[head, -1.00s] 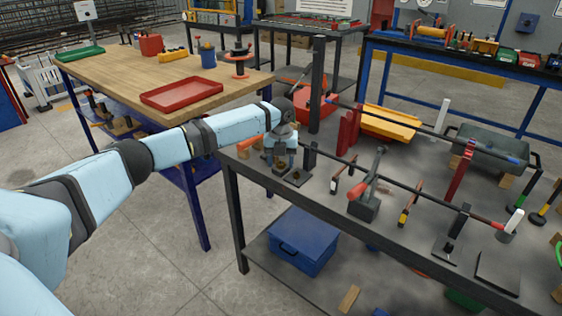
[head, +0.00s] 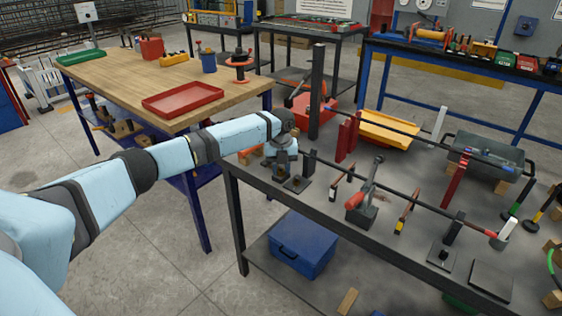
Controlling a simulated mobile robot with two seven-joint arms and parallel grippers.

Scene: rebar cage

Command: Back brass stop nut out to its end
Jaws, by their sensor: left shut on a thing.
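My left gripper (head: 283,166) comes in from the left to the far left corner of the dark workbench (head: 335,222). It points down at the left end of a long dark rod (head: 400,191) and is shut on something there. The brass stop nut does not show clearly; the fingers cover that end of the rod, where it appears to be. The rod runs level to the right through a dark upright support (head: 310,161) close beside the gripper. My right gripper is not in view.
A grey and red lever clamp (head: 362,196) stands along the rod. Red posts (head: 347,138) and a yellow tray (head: 388,130) lie behind it. A wooden table (head: 120,88) with a red tray (head: 182,98) is at left. A blue box (head: 301,240) sits on the lower shelf.

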